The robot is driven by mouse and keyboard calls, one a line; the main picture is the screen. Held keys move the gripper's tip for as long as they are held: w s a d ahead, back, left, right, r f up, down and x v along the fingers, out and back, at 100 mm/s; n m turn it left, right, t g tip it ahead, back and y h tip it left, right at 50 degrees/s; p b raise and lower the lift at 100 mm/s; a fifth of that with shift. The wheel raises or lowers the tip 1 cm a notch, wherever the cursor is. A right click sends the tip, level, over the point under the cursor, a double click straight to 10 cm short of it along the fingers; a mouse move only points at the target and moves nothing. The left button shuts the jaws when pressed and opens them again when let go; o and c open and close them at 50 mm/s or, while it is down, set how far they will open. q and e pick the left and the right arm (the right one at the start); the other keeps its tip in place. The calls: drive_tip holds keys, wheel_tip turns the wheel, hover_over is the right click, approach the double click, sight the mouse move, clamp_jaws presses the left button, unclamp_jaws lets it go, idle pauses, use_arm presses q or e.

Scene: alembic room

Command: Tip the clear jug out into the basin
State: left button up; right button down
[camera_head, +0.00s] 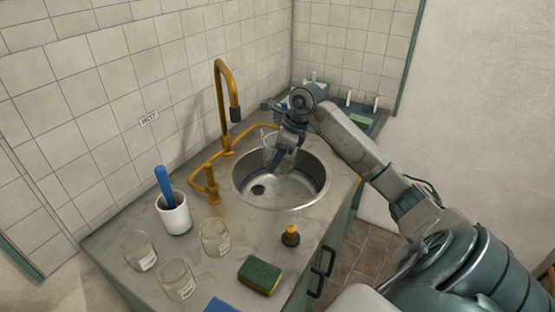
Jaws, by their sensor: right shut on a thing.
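The round steel basin (281,190) is set into the marble counter, with a dark drain at its lower left. My right gripper (284,147) reaches in from the right over the back part of the basin. It is shut on the clear jug (270,148), which is partly hidden behind the gripper. The jug is over the basin's back edge; I cannot tell how far it is tilted or what is in it. My left gripper is not in view.
A brass tap (222,100) arches behind the basin at its left. A white cup with a blue handle (175,213), glass jars (215,237), a green sponge (260,276) and a small dark bottle (290,236) stand on the front counter. A tiled wall closes the back.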

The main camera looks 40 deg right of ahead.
sight(267, 158)
drive_tip(key=shift+r, duration=0.1)
drive_tip(key=shift+w+d+f+b, duration=0.15)
drive_tip(key=shift+w+f+b, duration=0.25)
drive_tip(key=shift+w+f, duration=0.05)
drive_tip(key=shift+w+d+f+b, duration=0.25)
drive_tip(key=shift+w+f+b, duration=0.35)
drive_tip(key=shift+w+f, duration=0.3)
drive_tip(key=shift+w+d+f+b, duration=0.3)
drive_tip(key=shift+w+f+b, duration=0.4)
drive_tip(key=shift+w, duration=0.3)
drive_tip(key=shift+w+d+f+b, duration=0.25)
drive_tip(key=shift+w+f+b, duration=0.3)
drive_tip(key=shift+w+f, duration=0.35)
drive_tip(key=shift+r, duration=0.1)
drive_tip(key=shift+w+a+f+b, duration=0.1)
drive_tip(key=shift+f+b, duration=0.1)
drive_tip(key=shift+b, duration=0.25)
drive_tip(key=a+t+y+b, duration=0.1)
drive_tip(key=b, duration=0.1)
drive_tip(key=w+a+t+y+b, duration=0.1)
drive_tip(key=b, duration=0.1)
drive_tip(key=shift+w+r+y, duration=0.15)
drive_tip(key=shift+w+y, duration=0.15)
